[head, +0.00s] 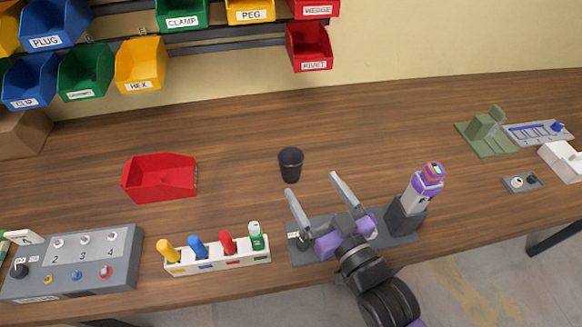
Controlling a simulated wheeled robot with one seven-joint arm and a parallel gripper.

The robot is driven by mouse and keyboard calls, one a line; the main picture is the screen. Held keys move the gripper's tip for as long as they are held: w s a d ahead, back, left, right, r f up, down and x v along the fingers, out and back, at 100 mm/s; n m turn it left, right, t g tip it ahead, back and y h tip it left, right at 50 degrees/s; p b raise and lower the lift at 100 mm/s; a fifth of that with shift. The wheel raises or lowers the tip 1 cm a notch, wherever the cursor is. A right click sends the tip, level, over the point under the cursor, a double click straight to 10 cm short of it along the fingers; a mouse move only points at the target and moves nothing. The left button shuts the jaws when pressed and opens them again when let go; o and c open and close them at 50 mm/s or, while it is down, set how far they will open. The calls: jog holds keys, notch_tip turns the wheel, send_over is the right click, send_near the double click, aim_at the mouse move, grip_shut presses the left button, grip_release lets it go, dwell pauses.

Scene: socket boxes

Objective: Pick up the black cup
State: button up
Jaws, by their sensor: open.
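The black cup (290,165) stands upright on the wooden table, near the middle of the head view. Its open top shows and nothing visible covers it. My gripper (312,184) is open and empty, its two pale fingers spread and pointing toward the back of the table. The left fingertip is just below the cup in the picture. The right fingertip is to the right of the cup. I cannot tell whether the left finger touches the cup. The gripper's purple body hides part of a grey plate (402,241).
A red bin (160,178) lies left of the cup. A white rack (220,262) with several coloured pegs and a grey numbered panel (75,262) are at the front left. A dark holder with a purple-topped item (427,180) stands at right. The table behind the cup is clear.

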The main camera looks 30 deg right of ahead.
jog(key=w+d+f+g, duration=0.2)
jog(key=w+d, duration=0.1)
jog(key=w, duration=0.8)
jog(key=g, duration=0.1)
send_near(287, 157)
jog(key=w, duration=0.2)
jog(key=shift+w+d+r, duration=0.15)
jog(key=shift+w+d, duration=0.1)
jog(key=shift+w, duration=0.1)
jog(key=shift+s+f+g, duration=0.15)
jog(key=shift+f+g, duration=0.15)
jog(key=shift+f+m, duration=0.15)
jog(key=shift+m, duration=0.15)
jog(key=shift+p+x, duration=0.5)
jog(key=shift+x, duration=3.35)
jog(key=shift+a, duration=0.1)
jog(key=c, duration=1.2)
